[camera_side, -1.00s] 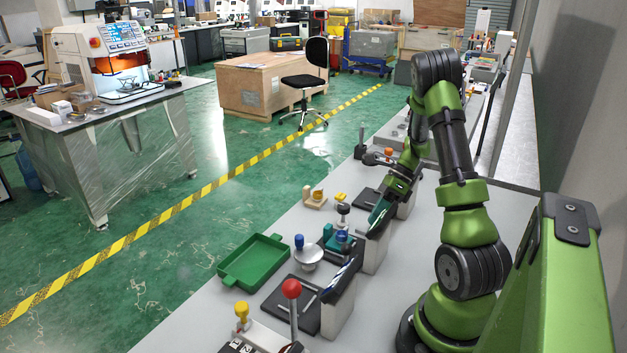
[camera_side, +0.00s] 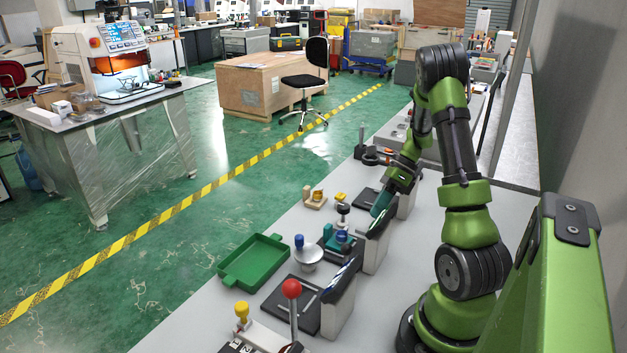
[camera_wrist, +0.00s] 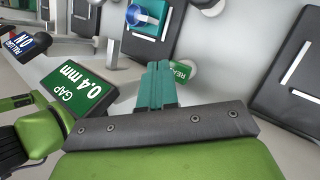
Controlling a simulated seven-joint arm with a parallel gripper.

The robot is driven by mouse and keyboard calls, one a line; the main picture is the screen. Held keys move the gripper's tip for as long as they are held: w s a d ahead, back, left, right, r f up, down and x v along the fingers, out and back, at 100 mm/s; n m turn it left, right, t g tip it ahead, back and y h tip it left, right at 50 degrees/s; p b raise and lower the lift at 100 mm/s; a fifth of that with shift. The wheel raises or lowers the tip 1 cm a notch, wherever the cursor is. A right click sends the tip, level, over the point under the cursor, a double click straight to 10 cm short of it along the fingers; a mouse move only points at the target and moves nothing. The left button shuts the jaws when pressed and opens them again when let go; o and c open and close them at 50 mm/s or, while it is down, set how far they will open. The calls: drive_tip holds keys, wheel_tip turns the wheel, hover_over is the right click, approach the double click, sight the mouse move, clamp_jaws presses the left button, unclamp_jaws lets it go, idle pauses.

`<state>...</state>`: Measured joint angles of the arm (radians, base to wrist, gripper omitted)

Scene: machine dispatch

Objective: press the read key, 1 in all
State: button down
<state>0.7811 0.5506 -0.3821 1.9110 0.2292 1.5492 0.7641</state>
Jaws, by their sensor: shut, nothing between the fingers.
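My gripper (camera_wrist: 158,82) is shut and empty, its teal fingers pressed together. In the wrist view a green key with white letters starting "REA" (camera_wrist: 180,70) shows just beyond and right of the fingertips. The fingers partly cover it, and I cannot tell whether they touch it. A green display reading "GAP 0.4 mm" (camera_wrist: 76,88) stands to the left of the fingers. In the side view my gripper (camera_side: 378,208) points down beside the upright panel (camera_side: 374,245) in the middle of the row; the key cannot be made out there.
A teal fixture with a blue round part (camera_wrist: 143,16) lies beyond the fingers. A blue display (camera_wrist: 25,45) is at far left, a dark plate (camera_wrist: 285,70) at right. In the side view a green tray (camera_side: 254,262) and red-knobbed lever (camera_side: 291,290) stand nearer the camera.

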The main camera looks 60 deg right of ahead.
drive_tip(key=shift+r, duration=2.25)
drive_tip(key=shift+w+a+r, duration=0.15)
drive_tip(key=shift+a, duration=0.05)
drive_tip(key=a+r+n+t+h, duration=0.1)
drive_tip(key=a+r+n, duration=0.3)
drive_tip(key=a+n, duration=0.5)
drive_tip(key=a+r+n+t+h, duration=0.2)
drive_tip(key=a+r+n, duration=0.2)
drive_tip(key=a+n, duration=0.5)
drive_tip(key=a+r+n+t+h, duration=0.1)
drive_tip(key=a+r+n, duration=0.4)
drive_tip(key=a+n, duration=0.4)
drive_tip(key=shift+a+n+h, duration=0.2)
drive_tip(key=shift+n+h, duration=0.1)
drive_tip(key=shift+h, duration=0.1)
